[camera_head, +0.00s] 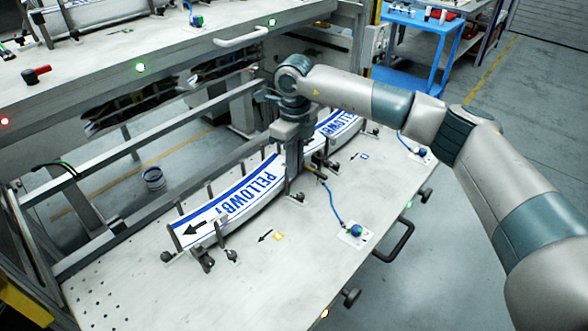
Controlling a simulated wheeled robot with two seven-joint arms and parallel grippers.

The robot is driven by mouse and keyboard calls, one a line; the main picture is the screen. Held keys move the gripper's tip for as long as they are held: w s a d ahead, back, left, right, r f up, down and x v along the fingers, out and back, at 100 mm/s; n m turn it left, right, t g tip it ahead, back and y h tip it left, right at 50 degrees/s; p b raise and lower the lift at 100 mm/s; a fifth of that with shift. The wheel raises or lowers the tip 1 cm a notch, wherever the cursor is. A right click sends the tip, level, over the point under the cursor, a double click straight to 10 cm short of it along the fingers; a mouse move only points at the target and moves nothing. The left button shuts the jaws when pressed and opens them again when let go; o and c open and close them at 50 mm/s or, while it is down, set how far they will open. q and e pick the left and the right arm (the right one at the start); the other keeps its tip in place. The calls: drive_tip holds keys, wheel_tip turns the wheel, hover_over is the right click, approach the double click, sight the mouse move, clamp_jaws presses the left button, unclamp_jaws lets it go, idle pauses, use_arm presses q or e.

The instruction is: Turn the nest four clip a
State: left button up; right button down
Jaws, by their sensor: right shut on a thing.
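A curved stack of white and blue labels (238,200) printed "PELLOWB" lies in a nest on the light work table, held between upright posts and dark clips. My right gripper (293,178) reaches down at the front edge of the stack, near its middle. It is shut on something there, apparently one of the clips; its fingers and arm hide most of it. Other dark clips show at the left end (205,259) and just right of the gripper (325,160). I cannot tell which is clip a. My left gripper is not in view.
A blue knob on a small plate (355,232) with a blue cable sits in front of the gripper. A black handle (396,242) is on the table's front edge. A raised upper deck (130,72) stands behind. The front left table surface is mostly clear.

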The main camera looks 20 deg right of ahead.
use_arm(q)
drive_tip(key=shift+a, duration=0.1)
use_arm(e)
drive_tip(key=shift+r, duration=0.1)
drive_tip(key=c, duration=1.9)
unclamp_jaws()
drive_tip(key=shift+o, duration=0.2)
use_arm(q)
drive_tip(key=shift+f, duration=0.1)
